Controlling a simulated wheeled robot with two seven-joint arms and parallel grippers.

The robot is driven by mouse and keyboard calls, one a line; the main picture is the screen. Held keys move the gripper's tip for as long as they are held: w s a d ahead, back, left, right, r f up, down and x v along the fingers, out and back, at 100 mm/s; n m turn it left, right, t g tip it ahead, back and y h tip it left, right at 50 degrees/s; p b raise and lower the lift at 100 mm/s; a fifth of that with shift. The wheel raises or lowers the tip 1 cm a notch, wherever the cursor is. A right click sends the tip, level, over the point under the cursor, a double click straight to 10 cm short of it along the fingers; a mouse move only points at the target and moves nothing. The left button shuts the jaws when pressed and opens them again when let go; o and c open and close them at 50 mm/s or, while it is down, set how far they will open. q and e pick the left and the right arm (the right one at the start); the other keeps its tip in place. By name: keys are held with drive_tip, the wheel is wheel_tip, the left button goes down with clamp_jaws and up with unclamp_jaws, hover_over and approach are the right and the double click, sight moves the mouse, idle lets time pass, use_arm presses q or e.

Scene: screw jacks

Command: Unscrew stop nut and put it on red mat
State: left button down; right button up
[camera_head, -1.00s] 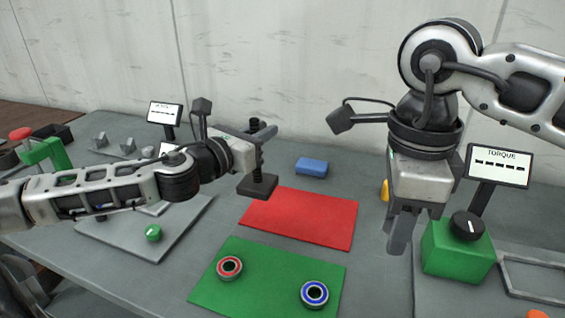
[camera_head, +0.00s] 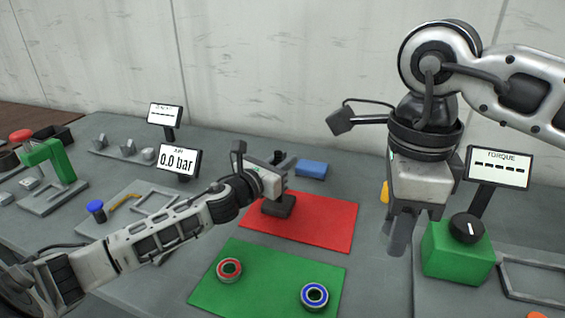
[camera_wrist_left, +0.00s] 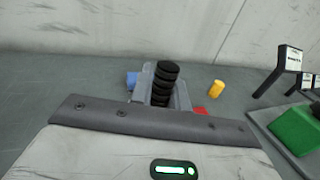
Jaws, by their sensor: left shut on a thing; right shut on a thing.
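My left gripper (camera_head: 278,180) is shut on a dark screw jack, whose black base (camera_head: 278,206) shows below the fingers at the far left part of the red mat (camera_head: 325,222). I cannot tell whether the base touches the mat. In the left wrist view the jack's black ribbed column (camera_wrist_left: 164,82) stands upright between the fingers. My right gripper (camera_head: 399,228) points down, right of the red mat, shut on a grey thing mostly hidden by its fingers. I cannot make out the stop nut.
A green mat (camera_head: 265,290) with a red-ringed bearing (camera_head: 229,269) and a blue-ringed bearing (camera_head: 314,295) lies in front. A blue block (camera_head: 311,168) lies behind the red mat. A green torque box (camera_head: 457,252) stands at the right. The red mat's right part is clear.

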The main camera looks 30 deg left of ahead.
use_arm(q)
drive_tip(key=shift+r, duration=0.1)
drive_tip(key=c, duration=1.3)
unclamp_jaws()
drive_tip(key=shift+s+f, duration=0.1)
drive_tip(key=shift+f, duration=0.1)
drive_tip(key=shift+c, duration=0.2)
